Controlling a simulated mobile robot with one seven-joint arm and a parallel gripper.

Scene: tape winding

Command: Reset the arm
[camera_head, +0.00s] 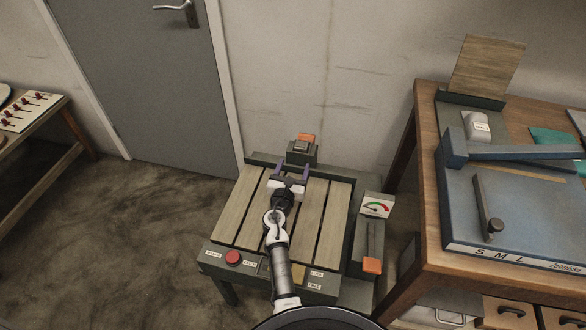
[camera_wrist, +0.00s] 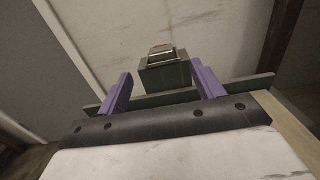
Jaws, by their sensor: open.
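My gripper (camera_head: 288,182) is in the head view over the far part of a slatted wooden table (camera_head: 238,211). Its two purple fingers are spread apart with nothing between them. In the wrist view my gripper (camera_wrist: 161,88) is also open and empty. Beyond the fingers stands a small dark green box with a metal top (camera_wrist: 165,67); in the head view this box (camera_head: 301,153) has an orange part at its back. The fingers appear apart from the box. My arm stretches from the bottom of the head view across the table.
The slatted table has a red button (camera_head: 233,257) at its front left. A gauge (camera_head: 376,206) and an orange-handled lever (camera_head: 372,265) stand at its right. A wooden workbench (camera_head: 430,205) is at the right. A grey door (camera_head: 150,80) is behind; the left floor is clear.

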